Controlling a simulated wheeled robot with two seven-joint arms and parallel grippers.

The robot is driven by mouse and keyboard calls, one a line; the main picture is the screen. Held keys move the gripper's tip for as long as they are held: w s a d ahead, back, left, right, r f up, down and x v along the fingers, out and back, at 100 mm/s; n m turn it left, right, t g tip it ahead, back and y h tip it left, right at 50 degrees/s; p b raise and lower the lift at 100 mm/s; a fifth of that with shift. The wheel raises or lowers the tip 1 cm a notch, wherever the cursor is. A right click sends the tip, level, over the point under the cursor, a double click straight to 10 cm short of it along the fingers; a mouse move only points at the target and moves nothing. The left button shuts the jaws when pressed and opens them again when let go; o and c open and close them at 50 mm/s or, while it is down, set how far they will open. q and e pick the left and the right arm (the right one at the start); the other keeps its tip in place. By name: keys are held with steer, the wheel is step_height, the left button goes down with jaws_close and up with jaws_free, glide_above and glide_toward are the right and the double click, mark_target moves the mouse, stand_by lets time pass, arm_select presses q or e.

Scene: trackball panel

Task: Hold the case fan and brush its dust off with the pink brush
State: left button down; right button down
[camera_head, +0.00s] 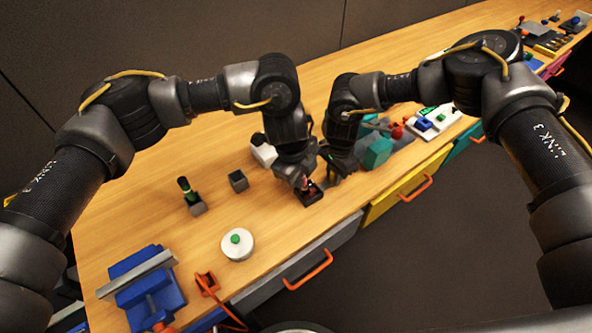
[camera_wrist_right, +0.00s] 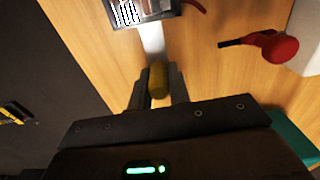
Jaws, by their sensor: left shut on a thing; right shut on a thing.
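My left gripper (camera_head: 302,183) is shut on a small dark square thing, seemingly the case fan (camera_head: 311,195), held low near the front edge of the bench. In the right wrist view, a grey-framed part with white stripes, apparently the fan (camera_wrist_right: 141,11), shows at the top. My right gripper (camera_head: 332,174) is close beside it. In the right wrist view its fingers (camera_wrist_right: 156,88) are shut on an olive-yellow handle (camera_wrist_right: 158,78). A pale flat end (camera_wrist_right: 152,40) extends from it to the fan's edge; whether they touch is unclear. No pink shows on it.
A dark cup (camera_head: 238,181) stands empty-looking to the left. Another cup (camera_head: 197,206) holds a black and green item (camera_head: 186,189). A white round thing with a green top (camera_head: 237,244) and a blue vise (camera_head: 144,285) are nearer the front left.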

stand_by(0.3)
arm_select(q)
steer(key=shift+r, duration=4.05)
steer(key=shift+f, duration=0.1)
steer(key=shift+s+d+f, duration=0.1)
steer(key=shift+s+f, duration=0.05)
steer(key=shift+f, duration=0.95)
steer(key=shift+s+d+f, duration=0.1)
steer(key=shift+s+f, duration=0.05)
steer(key=shift+f, duration=0.95)
steer(key=shift+s+d+f, duration=0.1)
steer(key=shift+s+f, duration=0.05)
steer(key=shift+f, duration=0.95)
steer(key=shift+f, duration=0.9)
steer(key=shift+w+d+f, duration=0.1)
steer(key=shift+w+d, duration=0.2)
steer(key=shift+d, duration=0.2)
steer(key=shift+w+d, duration=0.1)
